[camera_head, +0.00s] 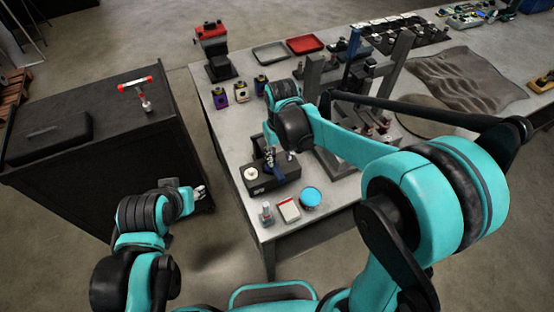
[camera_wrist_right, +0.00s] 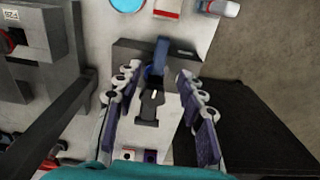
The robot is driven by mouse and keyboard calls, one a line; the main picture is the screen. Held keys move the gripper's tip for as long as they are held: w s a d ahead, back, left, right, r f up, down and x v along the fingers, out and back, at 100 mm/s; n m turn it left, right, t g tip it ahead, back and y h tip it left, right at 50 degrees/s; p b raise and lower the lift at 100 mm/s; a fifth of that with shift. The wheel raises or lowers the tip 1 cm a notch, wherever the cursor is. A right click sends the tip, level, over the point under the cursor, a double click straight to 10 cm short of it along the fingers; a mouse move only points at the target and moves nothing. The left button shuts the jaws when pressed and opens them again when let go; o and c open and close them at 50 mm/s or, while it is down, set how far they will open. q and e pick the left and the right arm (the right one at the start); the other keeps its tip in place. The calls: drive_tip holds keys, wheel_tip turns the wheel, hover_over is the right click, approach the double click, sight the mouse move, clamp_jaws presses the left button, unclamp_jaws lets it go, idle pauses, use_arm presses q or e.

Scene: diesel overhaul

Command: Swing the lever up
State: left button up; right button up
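A blue-topped tin (camera_head: 310,197), a red-and-white box (camera_head: 288,210) and a small bottle (camera_head: 266,212) stand at the bench's near corner. A grey press frame (camera_head: 340,155) is right of the device. A dark cabinet (camera_head: 100,160) carries a red T-handled tool (camera_head: 135,85).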

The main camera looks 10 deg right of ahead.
sight(278, 171)
drive_tip(key=shift+w+f, duration=0.45)
drive_tip(key=shift+f, duration=0.35)
wheel_tip(278, 171, down, 7)
drive_tip(key=shift+s+a+f+b, duration=0.1)
drive_tip(key=shift+a+b, duration=0.05)
drive_tip(key=shift+b, duration=0.4)
drive_tip(key=shift+c, duration=0.3)
clamp_jaws()
